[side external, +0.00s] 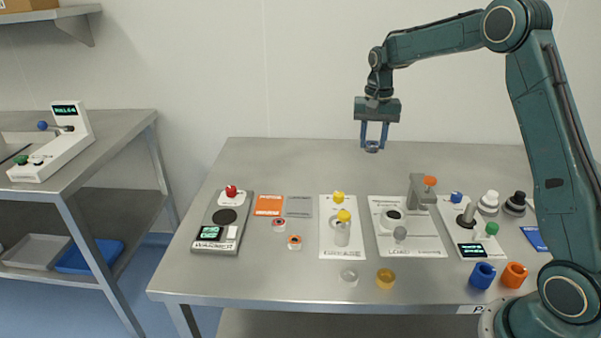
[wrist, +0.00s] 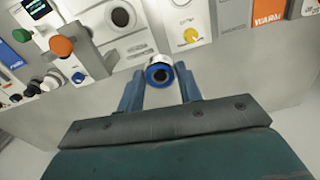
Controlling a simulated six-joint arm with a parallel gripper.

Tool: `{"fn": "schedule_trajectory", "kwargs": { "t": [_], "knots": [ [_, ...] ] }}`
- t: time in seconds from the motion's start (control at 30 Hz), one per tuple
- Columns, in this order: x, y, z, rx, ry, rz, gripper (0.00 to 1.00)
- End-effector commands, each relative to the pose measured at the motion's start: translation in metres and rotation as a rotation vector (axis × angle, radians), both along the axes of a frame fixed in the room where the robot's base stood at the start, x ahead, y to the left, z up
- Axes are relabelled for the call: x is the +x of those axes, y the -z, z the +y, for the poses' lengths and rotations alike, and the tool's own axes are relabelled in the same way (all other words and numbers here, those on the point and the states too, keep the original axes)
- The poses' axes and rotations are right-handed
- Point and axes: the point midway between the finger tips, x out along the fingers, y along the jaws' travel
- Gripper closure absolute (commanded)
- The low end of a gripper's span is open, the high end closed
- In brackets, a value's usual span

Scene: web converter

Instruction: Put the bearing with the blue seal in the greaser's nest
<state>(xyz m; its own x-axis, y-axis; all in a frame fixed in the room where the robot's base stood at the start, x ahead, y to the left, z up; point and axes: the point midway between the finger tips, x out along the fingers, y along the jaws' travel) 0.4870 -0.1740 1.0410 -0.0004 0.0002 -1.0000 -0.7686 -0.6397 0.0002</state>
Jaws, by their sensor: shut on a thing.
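My gripper (side external: 372,143) is shut on a small bearing with a blue seal (wrist: 158,74). It holds the bearing high above the back of the table, well clear of the surface. In the wrist view the blue ring faces the camera around a dark bore, between the two blue fingers. A white plate (side external: 425,250) carries a dark round seat (side external: 391,218) and a grey post with an orange knob (side external: 430,181). Labels are too small to tell which is the greaser.
Two red-sealed bearings (side external: 279,224) (side external: 295,242) lie on the table (side external: 245,278). A clear ring (side external: 348,277) and yellow cup (side external: 385,279) are near the front. A scale-like box (side external: 220,222) stands left. Blue and orange cups (side external: 482,275) (side external: 514,275) stand right.

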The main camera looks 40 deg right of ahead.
Motion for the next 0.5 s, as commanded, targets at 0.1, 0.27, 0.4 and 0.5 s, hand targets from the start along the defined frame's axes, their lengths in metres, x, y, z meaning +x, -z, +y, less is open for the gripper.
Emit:
{"fn": "schedule_trajectory", "kwargs": {
  "t": [0.1,0.27,0.4,0.5],
  "knots": [
    [-0.006,0.0,-0.044,0.0,0.135,0.0,0.86],
    [-0.02,0.0,-0.1,0.0,0.309,0.0,0.86],
    [-0.037,0.001,-0.148,0.0,0.461,-0.001,0.86],
    [-0.053,0.001,-0.181,0.0,0.57,0.0,0.86]
  ]
}}
